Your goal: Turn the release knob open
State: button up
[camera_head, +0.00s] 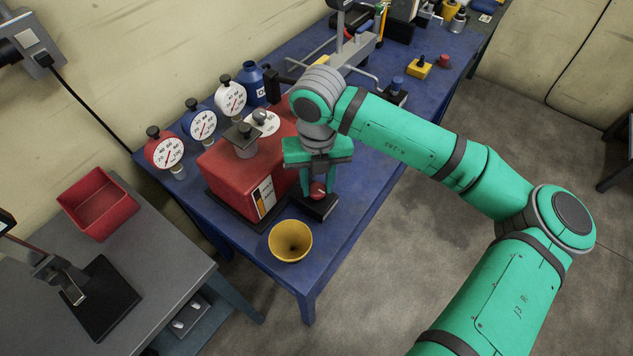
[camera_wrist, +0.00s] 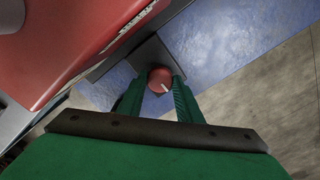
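The release knob (camera_head: 318,190) is round and red with a white pointer line and sits on a dark block (camera_head: 320,208) at the front of the blue bench. In the wrist view the knob (camera_wrist: 160,80) lies between the tips of my two green fingers. My gripper (camera_head: 318,186) points down over it, and its fingers (camera_wrist: 161,84) stand on either side of the knob. I cannot tell whether the fingers touch it. The red tester (camera_head: 232,182) with a dial on top stands just left of my gripper.
A yellow cup (camera_head: 290,241) stands on the bench near the knob block. Several round gauges (camera_head: 203,124) line the back by the wall. A grey stand (camera_head: 350,48) and a blue-capped block (camera_head: 396,88) are farther along. A grey table with a red bin (camera_head: 98,204) is at left.

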jog(key=shift+c, duration=1.3)
